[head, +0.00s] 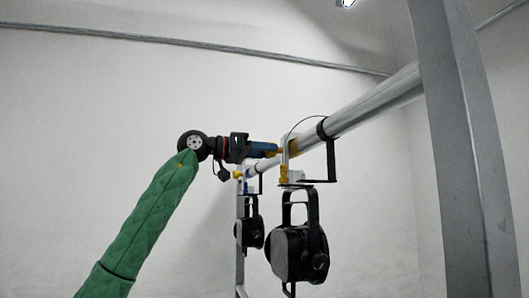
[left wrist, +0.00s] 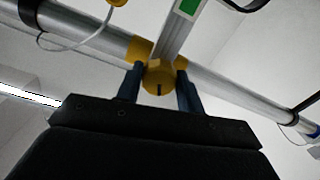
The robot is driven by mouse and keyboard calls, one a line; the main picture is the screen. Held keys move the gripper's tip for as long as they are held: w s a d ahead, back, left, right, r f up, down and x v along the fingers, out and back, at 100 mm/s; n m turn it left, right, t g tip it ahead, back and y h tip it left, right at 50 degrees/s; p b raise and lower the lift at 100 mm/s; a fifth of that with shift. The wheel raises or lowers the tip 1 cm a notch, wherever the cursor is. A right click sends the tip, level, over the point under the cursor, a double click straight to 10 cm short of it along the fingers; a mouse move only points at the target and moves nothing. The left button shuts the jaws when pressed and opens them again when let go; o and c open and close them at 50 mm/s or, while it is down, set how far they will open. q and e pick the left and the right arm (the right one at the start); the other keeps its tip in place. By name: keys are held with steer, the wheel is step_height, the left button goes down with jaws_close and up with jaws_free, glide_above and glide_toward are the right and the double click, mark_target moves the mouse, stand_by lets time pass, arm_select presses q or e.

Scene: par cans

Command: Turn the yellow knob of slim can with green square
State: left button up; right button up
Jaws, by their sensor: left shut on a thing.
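My left gripper (head: 272,150) reaches in from the left to the clamp on the pipe. In the left wrist view its two dark fingers (left wrist: 159,90) stand on either side of a round yellow knob (left wrist: 158,78) with a dark slot, shut on it. The knob sits on a grey clamp bar that bears a green square (left wrist: 188,6). The square does not show in the head view. A black can (head: 290,252) hangs below the clamp by its yoke. My right gripper is not in view.
A metal pipe (head: 375,103) runs from the upper right towards the middle. A second black can (head: 249,232) hangs farther back. Another yellow knob (head: 283,173) is lower on the near clamp. A grey post (head: 463,150) stands at the right.

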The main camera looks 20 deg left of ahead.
arm_select(q)
steer(key=shift+f, duration=0.1)
steer(key=o, duration=1)
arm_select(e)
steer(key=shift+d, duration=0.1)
arm_select(q)
steer(key=b+v, duration=0.2)
steer(key=v, duration=0.5)
steer(key=shift+s+a, duration=0.15)
steer(key=shift+a, duration=0.15)
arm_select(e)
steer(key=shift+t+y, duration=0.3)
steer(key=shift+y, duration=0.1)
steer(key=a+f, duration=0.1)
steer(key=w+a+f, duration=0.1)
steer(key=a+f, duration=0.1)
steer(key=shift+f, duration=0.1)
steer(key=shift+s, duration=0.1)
